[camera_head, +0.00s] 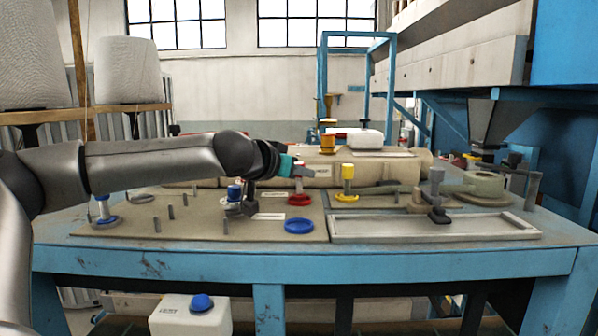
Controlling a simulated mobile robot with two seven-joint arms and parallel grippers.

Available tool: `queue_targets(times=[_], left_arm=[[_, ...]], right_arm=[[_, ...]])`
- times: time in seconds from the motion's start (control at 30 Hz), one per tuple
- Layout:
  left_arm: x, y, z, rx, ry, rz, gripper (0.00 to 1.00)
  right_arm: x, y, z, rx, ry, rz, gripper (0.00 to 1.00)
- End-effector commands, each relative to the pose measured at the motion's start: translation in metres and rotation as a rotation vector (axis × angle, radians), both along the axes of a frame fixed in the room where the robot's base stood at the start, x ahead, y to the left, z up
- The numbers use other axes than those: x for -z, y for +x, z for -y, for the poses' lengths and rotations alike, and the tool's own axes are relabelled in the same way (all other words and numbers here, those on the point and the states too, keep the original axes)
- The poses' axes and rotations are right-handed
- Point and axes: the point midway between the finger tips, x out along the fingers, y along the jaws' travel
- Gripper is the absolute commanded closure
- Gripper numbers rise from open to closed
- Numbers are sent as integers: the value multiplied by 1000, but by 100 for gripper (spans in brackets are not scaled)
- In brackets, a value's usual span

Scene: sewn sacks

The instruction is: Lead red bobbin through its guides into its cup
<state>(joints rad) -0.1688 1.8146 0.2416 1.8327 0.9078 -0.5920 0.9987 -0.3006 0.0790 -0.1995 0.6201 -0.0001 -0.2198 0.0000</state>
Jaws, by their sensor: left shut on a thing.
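My left gripper (305,172) reaches in from the left over the guide board (200,226) and is shut on the red bobbin (299,185), which is mostly hidden by the gripper. Only a pale and reddish part of the bobbin shows. The red cup (299,201) lies on the board directly below it; I cannot tell whether the bobbin touches it. Several short grey guide pins (171,212) stand upright on the left half of the board. Any thread is too fine to make out. My right gripper is not in view.
A flat blue cup (299,226) is at the front. A yellow bobbin (347,180) stands right of the red cup. A shallow tray (430,237) lies at right.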

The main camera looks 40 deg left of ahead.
Motion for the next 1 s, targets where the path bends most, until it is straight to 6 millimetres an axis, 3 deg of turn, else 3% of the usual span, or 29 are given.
queue_targets(times=[0.4,0.43,0.7,0.73,1.0], left_arm=[[5,0,1,2,0,1,100],[5,0,1,2,0,1,68],[5,0,0,1,0,1,37],[5,0,0,1,0,1,34],[6,0,0,1,0,0,34]], right_arm=[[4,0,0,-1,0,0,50],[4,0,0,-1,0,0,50],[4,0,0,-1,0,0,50],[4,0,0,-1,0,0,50],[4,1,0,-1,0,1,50]])
